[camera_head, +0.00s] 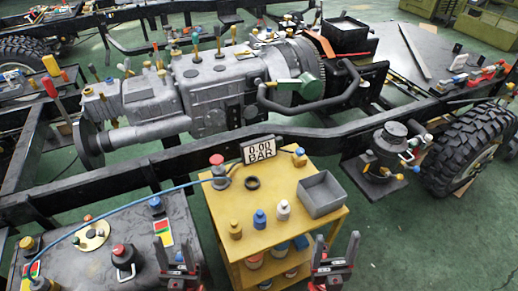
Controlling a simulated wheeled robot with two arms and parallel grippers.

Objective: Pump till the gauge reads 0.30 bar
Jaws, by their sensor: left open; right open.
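The gauge display (259,150) stands at the back of a yellow cart and reads 0.00 BAR. Left of it is a small grey device with a red knob (217,160), which may be the pump; its knob is up. A blue hose (130,203) runs from near this device to the left, over the grey bench. My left gripper (174,246) is open and empty at the bottom, over the bench's right end. My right gripper (337,242) is open and empty at the cart's front right corner. Neither gripper touches the device or the gauge.
The yellow cart top (262,222) holds a black ring (252,183), small bottles (283,209) and a grey tray (321,194). The grey bench (85,275) carries a black red-topped device (122,256). A dark chassis rail (300,143) runs behind the cart.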

